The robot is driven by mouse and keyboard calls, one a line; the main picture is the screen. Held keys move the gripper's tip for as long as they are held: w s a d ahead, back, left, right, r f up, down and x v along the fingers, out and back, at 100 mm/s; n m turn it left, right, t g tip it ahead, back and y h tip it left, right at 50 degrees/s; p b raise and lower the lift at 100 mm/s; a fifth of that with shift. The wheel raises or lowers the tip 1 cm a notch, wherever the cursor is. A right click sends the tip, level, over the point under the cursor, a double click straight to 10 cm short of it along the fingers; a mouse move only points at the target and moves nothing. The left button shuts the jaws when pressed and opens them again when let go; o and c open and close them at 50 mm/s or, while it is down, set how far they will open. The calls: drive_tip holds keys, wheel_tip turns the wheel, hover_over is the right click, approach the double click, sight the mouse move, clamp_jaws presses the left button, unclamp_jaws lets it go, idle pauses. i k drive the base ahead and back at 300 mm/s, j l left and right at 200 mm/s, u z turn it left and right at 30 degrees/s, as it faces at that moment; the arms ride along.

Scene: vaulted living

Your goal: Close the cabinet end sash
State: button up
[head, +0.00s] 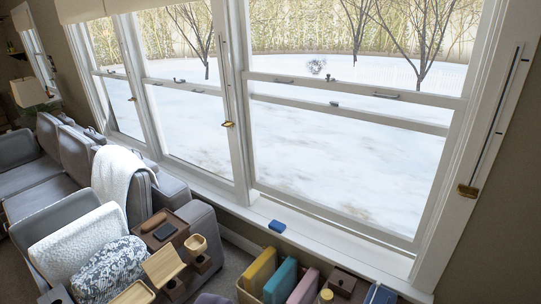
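A row of white-framed windows runs along the wall. The rightmost window is largest in view, with an upper rail (350,89) bearing two small dark pulls and a second rail (370,117) with a small catch just below it. A strip of glass or opening shows between these rails. A bottom rail (335,222) lies close to the sill. Whether its lower area is glazed I cannot tell. The middle window (190,125) shows its pulls and catch close together. No cabinet is clearly identifiable, so which sash is the cabinet end one is unclear. My gripper is out of view.
A grey sofa (75,150) with a white throw (118,178) stands left along the windows. Small wooden trays and boxes crowd the bottom, near coloured upright items (281,281).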

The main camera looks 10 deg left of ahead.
sight(459, 105)
drive_tip(key=i+l+u, duration=0.1)
drive_tip(key=i+l, duration=0.15)
drive_tip(key=i, duration=0.35)
drive_tip(key=i+l, duration=0.35)
drive_tip(key=i, duration=0.2)
drive_tip(key=i+l+u, duration=0.15)
drive_tip(key=i+l, duration=0.15)
drive_tip(key=i, duration=0.3)
drive_tip(key=i+l, duration=0.4)
drive_tip(key=i, duration=0.15)
drive_tip(key=j+u, duration=0.05)
